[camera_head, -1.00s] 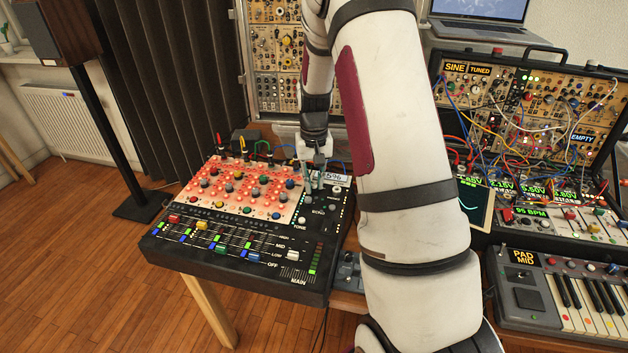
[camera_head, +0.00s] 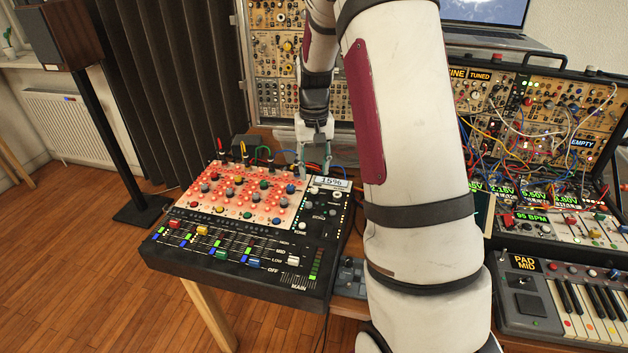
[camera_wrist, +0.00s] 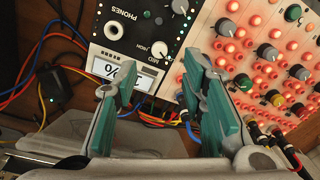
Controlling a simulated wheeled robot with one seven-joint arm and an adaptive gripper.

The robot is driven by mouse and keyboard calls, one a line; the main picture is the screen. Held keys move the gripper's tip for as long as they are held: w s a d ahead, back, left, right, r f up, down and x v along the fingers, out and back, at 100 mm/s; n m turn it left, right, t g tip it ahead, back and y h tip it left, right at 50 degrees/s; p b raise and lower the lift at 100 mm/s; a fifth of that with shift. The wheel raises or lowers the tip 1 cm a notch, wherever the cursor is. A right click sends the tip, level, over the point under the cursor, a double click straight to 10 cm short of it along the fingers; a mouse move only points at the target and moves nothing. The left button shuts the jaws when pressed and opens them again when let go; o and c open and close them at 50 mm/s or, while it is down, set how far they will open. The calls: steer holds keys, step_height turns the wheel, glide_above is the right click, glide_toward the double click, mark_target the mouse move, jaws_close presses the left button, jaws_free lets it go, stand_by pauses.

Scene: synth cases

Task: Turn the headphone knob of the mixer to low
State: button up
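The black mixer (camera_head: 262,276) stands on the table, with a red-lit panel of knobs. Its small white headphone knob (camera_wrist: 159,49) shows in the wrist view, with "MID" beside it and the "PHONES" jack (camera_wrist: 113,30) close by. I cannot read the knob's pointer clearly. The mixer's display (camera_head: 331,183) reads about "15%" in the head view; in the wrist view a finger partly hides it. My gripper (camera_head: 314,167) is over the mixer's back right edge. In the wrist view its teal fingers (camera_wrist: 162,75) are apart, with nothing between them, and clear of the knob.
Colored cables (camera_wrist: 58,50) run along the mixer's back edge, near my fingers. A modular synth case (camera_head: 535,110) and a keyboard (camera_head: 565,295) stand to the right. A speaker on a stand (camera_head: 58,35) is at the left.

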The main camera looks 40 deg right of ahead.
mark_target(314, 189)
steer(key=shift+r, duration=2.8)
steer(key=s+a+r+n+t+p, duration=0.2)
steer(key=s+a+r+n+p, duration=0.1)
steer(key=s+a+r, duration=0.95)
steer(key=s+a+r+n+t+p, duration=0.1)
steer(key=s+a, duration=0.3)
steer(key=s, duration=0.4)
steer(key=s+a+r+n+t+p, duration=0.1)
steer(key=s+a+r, duration=0.2)
steer(key=s+a, duration=0.2)
steer(key=s, duration=0.3)
steer(key=shift+s+r+n, duration=0.3)
steer(key=shift+n, duration=0.1)
